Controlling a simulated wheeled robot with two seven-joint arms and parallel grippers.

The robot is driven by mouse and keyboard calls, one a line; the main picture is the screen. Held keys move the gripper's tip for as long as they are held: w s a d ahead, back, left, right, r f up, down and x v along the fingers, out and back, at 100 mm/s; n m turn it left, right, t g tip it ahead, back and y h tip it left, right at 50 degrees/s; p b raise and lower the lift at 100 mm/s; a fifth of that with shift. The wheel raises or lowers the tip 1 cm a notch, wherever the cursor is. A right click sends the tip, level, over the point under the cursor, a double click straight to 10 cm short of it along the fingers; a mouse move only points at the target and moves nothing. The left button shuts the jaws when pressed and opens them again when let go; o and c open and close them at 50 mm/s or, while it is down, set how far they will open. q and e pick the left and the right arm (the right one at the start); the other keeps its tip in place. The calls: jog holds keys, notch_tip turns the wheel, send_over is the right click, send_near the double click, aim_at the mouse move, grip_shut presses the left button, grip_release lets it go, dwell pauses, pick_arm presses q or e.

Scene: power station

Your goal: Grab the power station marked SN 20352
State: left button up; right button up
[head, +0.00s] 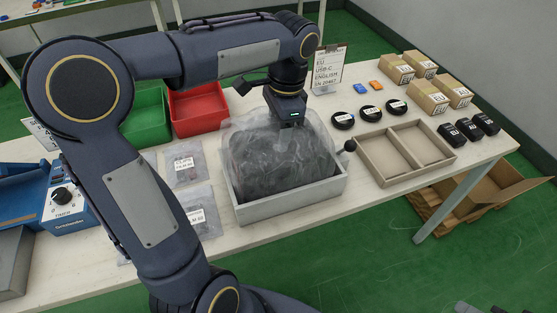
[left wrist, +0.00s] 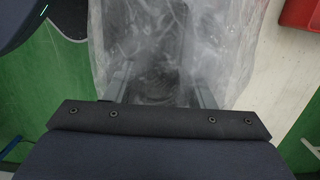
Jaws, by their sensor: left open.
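A dark power station in a clear, wrinkled plastic bag (head: 270,160) sits in a grey tray (head: 292,208) on the table. No serial number can be read on it through the plastic. My left gripper (head: 287,122) reaches down over the top of the bag, its fingers mostly hidden by the plastic and my wrist. In the left wrist view its two fingers (left wrist: 162,92) are apart, with the bagged power station (left wrist: 150,45) between and beyond them. Dark parts at the head view's bottom right edge may be my right gripper (head: 482,308), too cropped to judge.
A sign (head: 328,68) stands behind the tray. Red (head: 198,108) and green (head: 147,118) bins are at left, near bagged items (head: 186,167). A divided tray (head: 403,152), black discs (head: 370,113), small boxes (head: 428,97) and black adapters (head: 468,130) are at right.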

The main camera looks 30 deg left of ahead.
pick_arm(q)
jog(key=shift+c, duration=0.4)
grip_shut()
dwell(1.0)
jog(key=shift+r, duration=0.1)
